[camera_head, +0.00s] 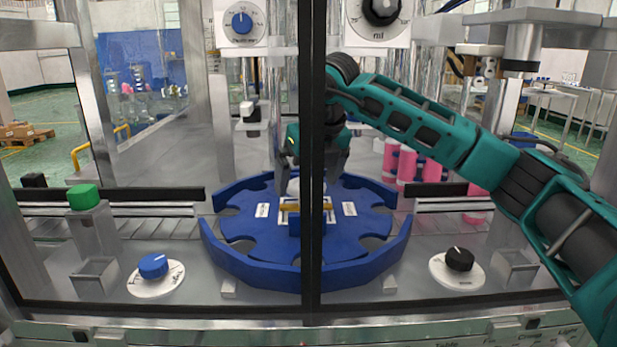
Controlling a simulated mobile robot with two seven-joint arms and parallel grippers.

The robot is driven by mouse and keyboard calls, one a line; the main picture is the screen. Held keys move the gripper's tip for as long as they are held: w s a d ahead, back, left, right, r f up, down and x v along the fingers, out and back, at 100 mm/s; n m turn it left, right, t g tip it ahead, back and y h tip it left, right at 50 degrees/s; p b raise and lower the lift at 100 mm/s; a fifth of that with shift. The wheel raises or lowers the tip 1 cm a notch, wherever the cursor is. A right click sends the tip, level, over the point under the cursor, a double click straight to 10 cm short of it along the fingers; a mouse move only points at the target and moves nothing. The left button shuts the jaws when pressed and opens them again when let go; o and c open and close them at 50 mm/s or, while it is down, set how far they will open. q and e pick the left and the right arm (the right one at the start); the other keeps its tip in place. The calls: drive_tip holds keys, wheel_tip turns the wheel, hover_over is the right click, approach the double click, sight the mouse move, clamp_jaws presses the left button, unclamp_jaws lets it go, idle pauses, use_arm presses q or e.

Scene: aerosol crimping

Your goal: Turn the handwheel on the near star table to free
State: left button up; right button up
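The near star table (250,274) is a round blue table with scalloped pockets and a raised blue rim, in the middle of the head view. At its centre is a pale plate with a yellow bar, a small blue block (293,224) and white labels at the sides. A pale rounded piece (306,187), possibly the handwheel, shows behind the plate. My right gripper (309,178) points down over it, fingers spread on either side. A dark upright post hides part of the gripper and table centre, so contact cannot be told. My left gripper is not in view.
A dark frame post (313,120) stands in front of the table. A blue knob (153,266) and a black knob (459,259) sit on white dials at front left and right. A green button (83,197) is at left. Pink cans (407,165) stand behind, right.

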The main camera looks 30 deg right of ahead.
drive_tip(key=shift+c, duration=0.2)
drive_tip(key=c, duration=0.9)
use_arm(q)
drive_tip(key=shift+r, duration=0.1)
use_arm(e)
drive_tip(key=shift+c, duration=0.2)
